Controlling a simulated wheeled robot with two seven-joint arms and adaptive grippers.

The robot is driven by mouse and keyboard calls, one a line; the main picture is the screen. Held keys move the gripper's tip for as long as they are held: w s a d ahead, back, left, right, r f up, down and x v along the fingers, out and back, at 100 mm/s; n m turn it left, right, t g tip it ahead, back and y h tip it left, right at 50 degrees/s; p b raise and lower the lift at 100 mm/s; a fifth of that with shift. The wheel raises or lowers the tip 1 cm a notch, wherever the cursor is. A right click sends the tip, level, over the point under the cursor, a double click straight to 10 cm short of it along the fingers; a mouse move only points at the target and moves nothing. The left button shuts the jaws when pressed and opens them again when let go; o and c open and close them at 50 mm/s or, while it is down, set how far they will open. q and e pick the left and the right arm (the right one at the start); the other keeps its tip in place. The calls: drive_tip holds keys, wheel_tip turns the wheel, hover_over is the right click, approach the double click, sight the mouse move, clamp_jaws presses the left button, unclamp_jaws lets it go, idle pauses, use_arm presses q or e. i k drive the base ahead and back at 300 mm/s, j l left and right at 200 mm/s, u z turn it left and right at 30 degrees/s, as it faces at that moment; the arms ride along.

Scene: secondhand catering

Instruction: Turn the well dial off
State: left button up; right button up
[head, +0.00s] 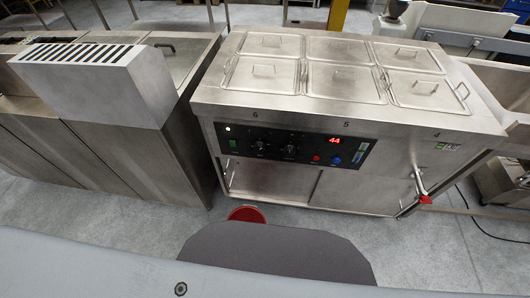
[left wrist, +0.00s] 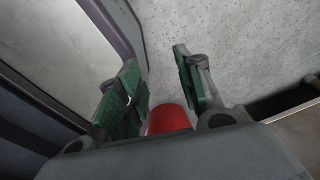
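In the head view the steel heated unit (head: 300,95) stands right of centre with a black control panel (head: 296,147) on its front. The panel carries two dark dials, a left dial (head: 259,144) and a right dial (head: 290,149); their exact settings are too small to read. A red display (head: 334,140) on the panel reads 44. A green switch (head: 233,143) is at the panel's left end. My left gripper (left wrist: 160,88) shows in the left wrist view, its two green-padded fingers apart and nothing between them but floor and a red object beyond. My right gripper is not in view.
Lidded pans (head: 345,84) cover the unit's top. A red bucket (head: 247,214) is on the floor below its front left. A red-handled valve (head: 424,198) sticks out at the front right. A steel counter (head: 125,140) stands to the left.

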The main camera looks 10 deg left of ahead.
sight(259, 147)
drive_tip(key=l+u, duration=0.2)
drive_tip(key=l, duration=0.35)
drive_tip(key=k+l+u, duration=0.2)
drive_tip(key=l, duration=0.35)
drive_tip(key=l+u, duration=0.2)
drive_tip(key=l, duration=0.35)
